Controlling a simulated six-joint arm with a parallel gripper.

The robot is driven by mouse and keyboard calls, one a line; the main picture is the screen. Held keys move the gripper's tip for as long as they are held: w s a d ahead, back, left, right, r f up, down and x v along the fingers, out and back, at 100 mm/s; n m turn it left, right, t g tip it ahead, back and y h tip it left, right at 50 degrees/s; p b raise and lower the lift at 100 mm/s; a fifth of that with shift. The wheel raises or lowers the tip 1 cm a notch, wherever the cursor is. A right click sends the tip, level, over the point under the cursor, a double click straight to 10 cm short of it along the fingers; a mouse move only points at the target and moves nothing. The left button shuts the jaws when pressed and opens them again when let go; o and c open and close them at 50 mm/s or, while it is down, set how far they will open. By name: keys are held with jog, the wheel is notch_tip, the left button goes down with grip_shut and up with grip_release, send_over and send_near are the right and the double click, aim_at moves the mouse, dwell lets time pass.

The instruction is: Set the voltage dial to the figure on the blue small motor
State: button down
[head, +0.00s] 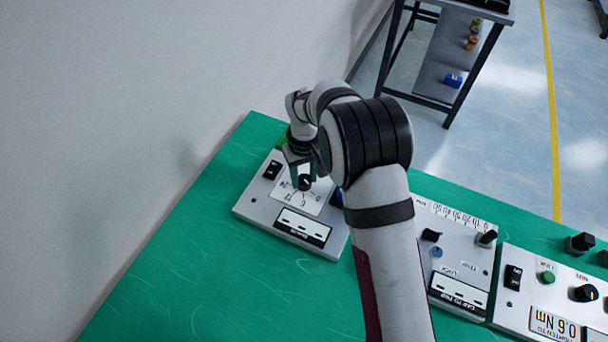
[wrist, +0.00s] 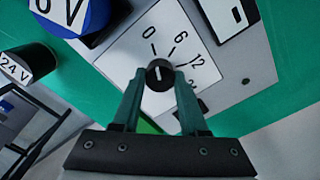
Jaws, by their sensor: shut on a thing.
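The voltage dial's black knob (wrist: 159,75) is in the middle of the wrist view, on a white scale plate reading 0, 6, 12 and a partly covered figure. Its white mark points roughly up in that view, near the 0 to 6 side; the exact setting is hard to tell. My gripper (wrist: 160,80) is shut on the knob, one green finger on each side. The knob also shows in the head view (head: 305,183). The blue small motor (wrist: 75,15) is at the top left of the wrist view; its figure is cut off by the frame, with a V visible.
A black motor (wrist: 28,66) marked 24 V lies beside the blue one. The dial's panel (head: 262,205) has a black switch (head: 272,170). Other panels (head: 462,262) with knobs stand to the right on the green table (head: 180,270). A wall is at the left.

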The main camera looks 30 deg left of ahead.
aim_at(304, 179)
jog(key=m, duration=0.4)
jog(key=shift+m, duration=2.1)
jog(key=shift+c, duration=2.2)
grip_release()
notch_tip(304, 179, up, 16)
